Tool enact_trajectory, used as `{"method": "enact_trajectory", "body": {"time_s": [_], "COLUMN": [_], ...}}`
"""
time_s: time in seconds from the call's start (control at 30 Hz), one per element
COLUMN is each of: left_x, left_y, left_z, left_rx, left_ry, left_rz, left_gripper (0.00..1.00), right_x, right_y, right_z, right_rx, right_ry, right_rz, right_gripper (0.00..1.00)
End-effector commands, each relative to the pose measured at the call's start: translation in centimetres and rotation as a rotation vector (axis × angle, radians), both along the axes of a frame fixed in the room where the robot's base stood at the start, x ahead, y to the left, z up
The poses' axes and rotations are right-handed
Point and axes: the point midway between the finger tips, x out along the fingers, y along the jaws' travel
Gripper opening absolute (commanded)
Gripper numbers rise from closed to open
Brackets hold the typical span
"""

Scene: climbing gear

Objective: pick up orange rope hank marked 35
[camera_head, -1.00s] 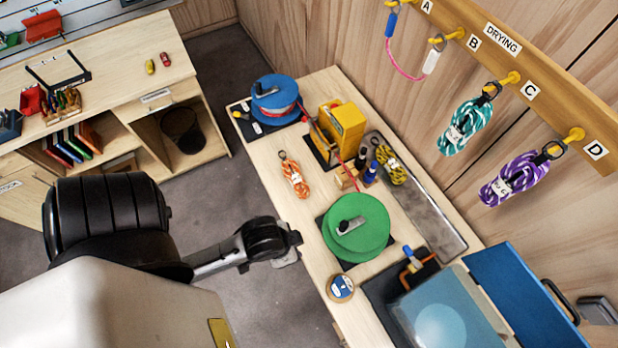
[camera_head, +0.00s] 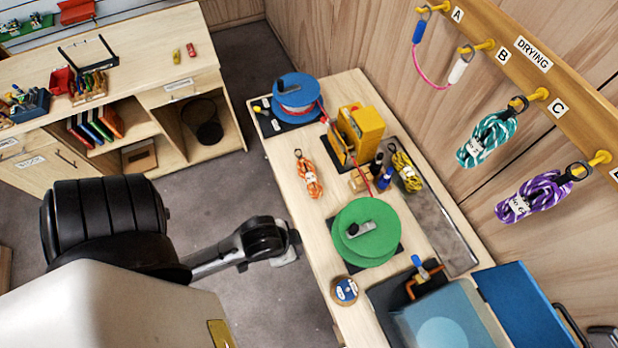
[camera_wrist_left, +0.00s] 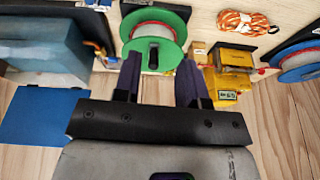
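The orange rope hank (camera_head: 308,177) lies on the wooden bench, left of the yellow machine and above the green reel, with a dark loop at its upper end. It has a pale label that I cannot read. In the left wrist view the orange hank (camera_wrist_left: 241,22) lies at the top, right of the green reel and apart from my fingers. My left gripper (camera_wrist_left: 160,60) is open, its two dark fingers apart with nothing held between them. In the head view my left gripper (camera_head: 287,250) is at the bench's left edge, below the hank; its fingers are unclear there. My right gripper is not in view.
The green reel (camera_head: 366,232), blue reel (camera_head: 297,92), yellow machine (camera_head: 361,130), yellow rope hank (camera_head: 406,174) and round tin (camera_head: 345,290) crowd the bench (camera_head: 290,150). Teal (camera_head: 486,138) and purple (camera_head: 533,197) hanks hang from wall pegs. The floor left of the bench is open.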

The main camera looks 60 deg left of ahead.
Motion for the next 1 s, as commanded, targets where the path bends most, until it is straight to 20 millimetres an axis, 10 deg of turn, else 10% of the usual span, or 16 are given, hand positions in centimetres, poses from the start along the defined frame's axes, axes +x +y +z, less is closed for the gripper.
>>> {"method": "enact_trajectory", "body": {"time_s": [0.57, 0.83, 1.0], "left_x": [0.0, 0.2, 4.2], "left_y": [-0.3, 0.0, 0.7], "left_z": [0.0, -0.2, -1.0], "left_rx": [-0.009, 0.001, 0.025], "left_ry": [0.0, -0.004, -0.106], "left_rz": [0.005, -0.002, -0.014], "left_gripper": [0.91, 0.91, 0.91], "right_x": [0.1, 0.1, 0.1], "right_y": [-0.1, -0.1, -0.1], "right_z": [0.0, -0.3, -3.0], "right_rx": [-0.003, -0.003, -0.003], "right_ry": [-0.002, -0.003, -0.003], "right_rz": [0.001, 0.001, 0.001], "right_gripper": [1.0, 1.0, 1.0]}}
